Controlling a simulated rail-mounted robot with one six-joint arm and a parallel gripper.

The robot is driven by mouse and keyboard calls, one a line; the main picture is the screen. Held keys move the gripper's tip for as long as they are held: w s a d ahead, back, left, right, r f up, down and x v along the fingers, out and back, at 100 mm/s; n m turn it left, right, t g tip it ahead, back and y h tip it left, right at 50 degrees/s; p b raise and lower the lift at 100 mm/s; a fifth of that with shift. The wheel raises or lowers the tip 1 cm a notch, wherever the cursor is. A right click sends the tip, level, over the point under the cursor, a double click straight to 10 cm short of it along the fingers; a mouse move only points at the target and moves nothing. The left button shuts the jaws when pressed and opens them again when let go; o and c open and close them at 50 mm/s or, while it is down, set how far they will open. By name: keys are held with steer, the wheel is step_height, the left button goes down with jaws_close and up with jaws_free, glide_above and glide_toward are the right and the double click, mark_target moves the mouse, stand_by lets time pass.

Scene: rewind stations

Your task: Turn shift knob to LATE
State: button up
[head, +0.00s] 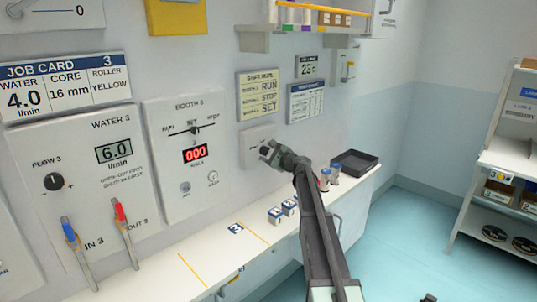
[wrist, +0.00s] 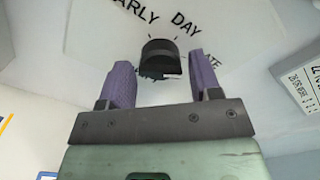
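The shift knob (wrist: 160,50) is a dark round knob on a white plate (wrist: 90,40) in the wrist view. The words EARLY and DAY read above it, and part of LATE shows to its right, partly behind a finger. I cannot tell which word the knob points to. My gripper (wrist: 160,62) is open, with one purple finger on each side of the knob and a gap on both sides.
A booth panel (head: 178,190) with a red 000 display is left of my gripper. Notice cards (head: 258,95) hang above. Below, a white shelf (head: 210,257) carries small labelled rolls (head: 275,215), and a black tray (head: 355,162) lies at its far end.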

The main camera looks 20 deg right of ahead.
steer(key=shift+o, duration=0.6)
steer(key=shift+s, duration=0.1)
steer(key=v, duration=1)
steer(key=shift+s, duration=0.3)
steer(key=shift+d, duration=0.15)
